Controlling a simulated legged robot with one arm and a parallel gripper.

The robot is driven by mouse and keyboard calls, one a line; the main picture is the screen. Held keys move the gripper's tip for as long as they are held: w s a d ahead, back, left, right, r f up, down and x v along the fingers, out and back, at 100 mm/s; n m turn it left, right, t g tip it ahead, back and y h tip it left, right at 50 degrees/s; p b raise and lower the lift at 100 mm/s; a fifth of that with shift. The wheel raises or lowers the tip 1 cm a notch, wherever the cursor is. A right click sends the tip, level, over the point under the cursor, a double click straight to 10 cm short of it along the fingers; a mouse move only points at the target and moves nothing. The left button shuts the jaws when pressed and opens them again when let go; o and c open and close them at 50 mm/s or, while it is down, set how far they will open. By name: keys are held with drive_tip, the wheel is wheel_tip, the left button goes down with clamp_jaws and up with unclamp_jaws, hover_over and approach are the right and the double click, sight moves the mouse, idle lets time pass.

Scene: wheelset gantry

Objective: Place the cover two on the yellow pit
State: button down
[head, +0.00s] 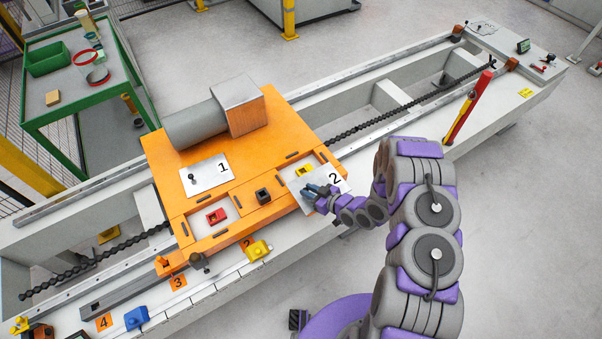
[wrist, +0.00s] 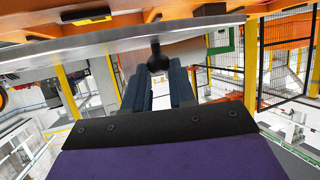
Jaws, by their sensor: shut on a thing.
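Cover two is a pale plate marked 2 (head: 335,179); its edge shows in the wrist view (wrist: 60,48). My gripper (head: 317,191) is shut on the dark knob of cover two (wrist: 157,58), with a blue finger on each side of it. The yellow pit (head: 297,166) is a pale recess at the right end of the orange deck, with a yellow block (head: 304,171) inside. Cover two overlaps the near right side of this pit and leaves the yellow block in sight. Whether the plate touches the deck cannot be told.
Cover one (head: 207,175) lies on the orange deck (head: 185,150). A red block (head: 217,215) sits in an open recess, and a black block (head: 262,196) stands between the recesses. A red and yellow post (head: 468,107) stands to the right.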

sight(317, 180)
drive_tip(key=w+a+f+b, duration=0.1)
drive_tip(key=w+a, duration=0.1)
drive_tip(key=w, duration=0.2)
drive_tip(key=w+a+f+b, duration=0.1)
drive_tip(key=w+a+f, duration=0.1)
drive_tip(key=w, duration=0.1)
drive_tip(key=w+a+f+b, duration=0.1)
drive_tip(key=w+a, duration=0.1)
drive_tip(key=w, duration=0.2)
drive_tip(key=shift+w+a+f, duration=0.3)
drive_tip(key=shift+a+f, duration=0.1)
drive_tip(key=shift+d, duration=0.1)
drive_tip(key=c, duration=1.2)
unclamp_jaws()
drive_tip(key=shift+d, duration=0.15)
drive_tip(key=shift+c, duration=0.2)
drive_tip(key=o, duration=0.3)
drive_tip(key=p+v, duration=0.2)
drive_tip(key=v, duration=1)
drive_tip(key=shift+r, duration=0.15)
drive_tip(key=shift+w, duration=0.1)
